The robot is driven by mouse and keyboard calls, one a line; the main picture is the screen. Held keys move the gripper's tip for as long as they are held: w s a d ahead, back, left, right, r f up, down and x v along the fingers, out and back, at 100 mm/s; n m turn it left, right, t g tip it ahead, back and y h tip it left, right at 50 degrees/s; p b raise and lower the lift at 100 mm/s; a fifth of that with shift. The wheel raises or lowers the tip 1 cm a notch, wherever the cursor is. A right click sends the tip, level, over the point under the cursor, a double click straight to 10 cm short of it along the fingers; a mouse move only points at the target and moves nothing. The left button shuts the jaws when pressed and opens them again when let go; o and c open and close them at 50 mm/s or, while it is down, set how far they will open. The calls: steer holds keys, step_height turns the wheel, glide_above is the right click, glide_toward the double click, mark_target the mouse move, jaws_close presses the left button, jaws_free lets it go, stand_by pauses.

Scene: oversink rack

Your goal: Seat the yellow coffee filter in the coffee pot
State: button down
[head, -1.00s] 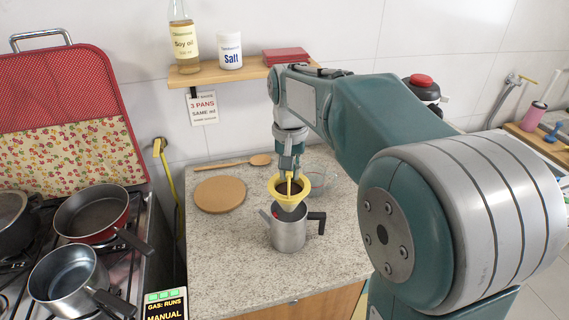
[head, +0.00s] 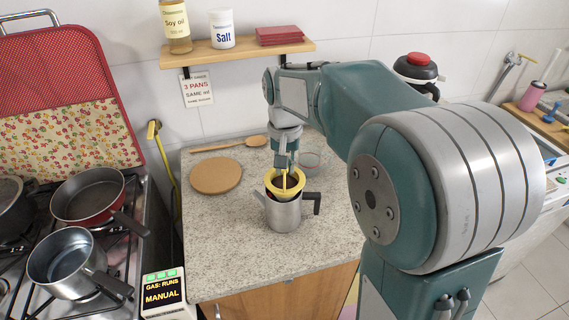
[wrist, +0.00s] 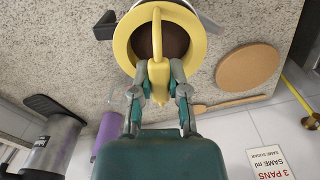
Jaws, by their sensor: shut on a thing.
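The yellow coffee filter (head: 272,186), a cone with a wide rim and dark inside, is upright at the mouth of the grey metal coffee pot (head: 285,216). The pot stands on the counter with its black handle to the right and spout to the left. My gripper (head: 284,166) is shut on the filter's handle from above. In the wrist view the gripper (wrist: 158,78) pinches the yellow handle, and the filter's rim (wrist: 122,48) hides most of the pot. The filter's lower part is hidden by the pot; I cannot tell whether its rim touches the pot.
A stove with pans (head: 66,262) is at the left. A shelf (head: 240,50) hangs above. The counter's front is clear.

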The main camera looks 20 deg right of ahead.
steer(key=shift+a+f, duration=0.1)
steer(key=shift+a, duration=0.2)
steer(key=shift+d+f, duration=0.2)
steer(key=shift+f, duration=0.05)
steer(key=shift+a+f, duration=0.1)
steer(key=shift+f, duration=0.85)
stand_by(0.7)
steer(key=c, duration=0.6)
jaws_free()
steer(key=shift+o, duration=0.2)
steer(key=o, duration=0.6)
steer(key=shift+c, duration=0.2)
steer(key=shift+r, duration=3.55)
